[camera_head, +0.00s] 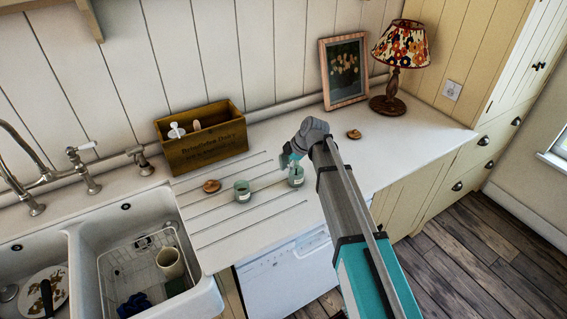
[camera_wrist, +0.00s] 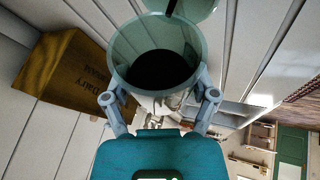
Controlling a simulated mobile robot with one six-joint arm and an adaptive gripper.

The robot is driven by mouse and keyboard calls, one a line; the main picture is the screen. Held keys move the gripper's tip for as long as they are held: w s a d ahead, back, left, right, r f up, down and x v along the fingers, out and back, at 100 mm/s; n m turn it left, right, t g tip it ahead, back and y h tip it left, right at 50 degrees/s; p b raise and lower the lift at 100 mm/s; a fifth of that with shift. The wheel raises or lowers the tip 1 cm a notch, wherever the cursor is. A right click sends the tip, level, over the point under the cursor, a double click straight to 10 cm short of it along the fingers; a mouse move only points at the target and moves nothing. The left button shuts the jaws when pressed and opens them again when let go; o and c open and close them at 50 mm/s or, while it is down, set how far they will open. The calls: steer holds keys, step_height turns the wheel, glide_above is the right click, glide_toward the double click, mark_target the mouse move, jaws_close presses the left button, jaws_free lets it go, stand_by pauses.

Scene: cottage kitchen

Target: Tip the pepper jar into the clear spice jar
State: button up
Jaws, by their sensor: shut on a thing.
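My gripper (camera_wrist: 160,108) is shut on a clear greenish glass jar, the pepper jar (camera_wrist: 118,48), with its fingers on either side. Its round mouth faces the wrist camera, and dark contents show inside. In the head view this jar (camera_head: 297,178) is at my gripper, over the right part of the grooved counter; whether it touches the counter is unclear. A second glass jar, the clear spice jar (camera_head: 242,191), stands upright to its left with a small label. A jar's edge (camera_wrist: 205,8) also shows at the top of the wrist view.
One round wooden lid (camera_head: 211,186) lies left of the jars, another (camera_head: 353,134) at the right back. A wooden box (camera_head: 202,139) stands behind. The sink (camera_head: 150,222) is at left. A lamp (camera_head: 390,105) and picture frame (camera_head: 344,101) stand at the back right.

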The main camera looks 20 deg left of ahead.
steer(key=shift+d+y, duration=0.1)
steer(key=shift+y, duration=0.3)
steer(key=shift+r, duration=0.2)
steer(key=shift+r+h+p, duration=0.25)
steer(key=shift+h+p, duration=0.25)
steer(key=shift+p, duration=0.1)
steer(key=shift+r+n+t+h+p, duration=0.15)
steer(key=shift+t+h+p, duration=0.35)
steer(key=shift+h, duration=0.2)
steer(key=shift+r+n+t+h+p, duration=0.1)
steer(key=shift+n+t+h+p, duration=0.05)
steer(key=shift+t+h+p, duration=0.45)
